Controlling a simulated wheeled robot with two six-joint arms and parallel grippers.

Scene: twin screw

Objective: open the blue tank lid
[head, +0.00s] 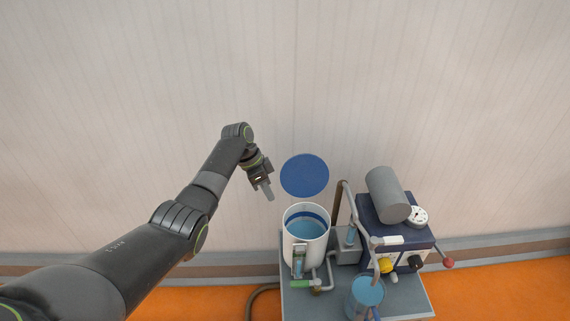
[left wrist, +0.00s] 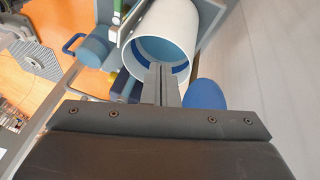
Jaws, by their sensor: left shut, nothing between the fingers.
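The blue tank lid (head: 305,175) is a round blue disc standing raised behind the white tank (head: 306,247) in the head view. The tank's mouth is uncovered, and blue liquid or a blue interior shows inside. In the left wrist view the white tank (left wrist: 203,30) is ahead of the fingers, and the blue lid (left wrist: 204,94) is just right of them. My left gripper (head: 269,195) is shut and empty, to the left of the lid and above the tank's left side. It also shows in the left wrist view (left wrist: 161,72). My right gripper is not in view.
The tank stands on a grey base plate (head: 407,300) with pipes, a green-handled valve (head: 301,283), and a blue container (head: 366,291) in front. A dark blue machine box (head: 402,232) with a grey cylinder (head: 387,194) stands to the right. The wall is behind.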

